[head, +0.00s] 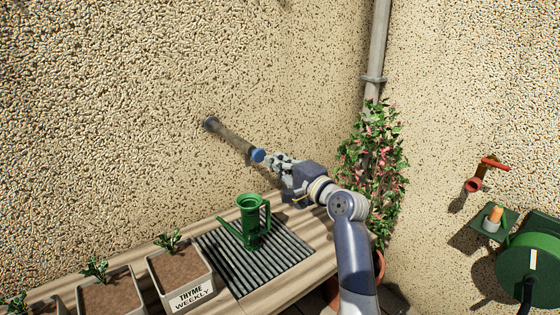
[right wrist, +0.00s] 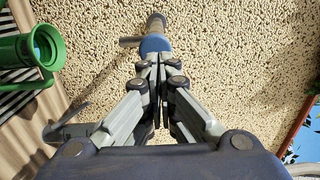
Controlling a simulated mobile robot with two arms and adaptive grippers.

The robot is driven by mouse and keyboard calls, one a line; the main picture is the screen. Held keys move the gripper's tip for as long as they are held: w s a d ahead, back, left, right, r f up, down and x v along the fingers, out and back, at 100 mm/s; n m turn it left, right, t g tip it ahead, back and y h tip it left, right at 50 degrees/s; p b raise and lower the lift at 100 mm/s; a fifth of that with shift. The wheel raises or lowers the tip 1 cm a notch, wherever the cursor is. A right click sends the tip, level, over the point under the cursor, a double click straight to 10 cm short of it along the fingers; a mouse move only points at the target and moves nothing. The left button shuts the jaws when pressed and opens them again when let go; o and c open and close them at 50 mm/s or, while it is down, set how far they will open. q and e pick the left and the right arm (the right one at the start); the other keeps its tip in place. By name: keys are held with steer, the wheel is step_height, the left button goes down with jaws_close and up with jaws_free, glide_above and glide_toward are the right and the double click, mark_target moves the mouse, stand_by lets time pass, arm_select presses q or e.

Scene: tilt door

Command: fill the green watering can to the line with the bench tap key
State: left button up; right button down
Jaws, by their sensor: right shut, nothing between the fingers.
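The bench tap (head: 233,138) is a bare pipe standing out from the pebbled wall, with a blue key (head: 258,155) on its near end. In the right wrist view the blue key (right wrist: 155,45) is straight ahead of the fingertips. My right gripper (head: 272,161) is shut and empty, its tips at or very close to the key; contact cannot be told. The green watering can (head: 252,220) stands upright on the bench's grate, below the tap. In the right wrist view the can (right wrist: 50,47) shows a bluish inside; its level and line are unclear. My left gripper is out of view.
The dark ribbed grate (head: 222,262) lies on the wooden bench (head: 318,240). Planters, one labelled thyme weekly (head: 190,298), stand front left. A flowering climber (head: 372,150) grows by the downpipe (head: 376,50). A red-handled tap (head: 474,184) and green hose reel (head: 530,265) are right.

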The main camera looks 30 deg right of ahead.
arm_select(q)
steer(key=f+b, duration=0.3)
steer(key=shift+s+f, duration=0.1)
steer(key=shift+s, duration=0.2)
arm_select(e)
steer(key=s+d, duration=0.1)
steer(key=s, duration=0.8)
steer(key=shift+s, duration=0.4)
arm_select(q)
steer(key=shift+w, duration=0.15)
arm_select(e)
steer(key=shift+f, duration=0.15)
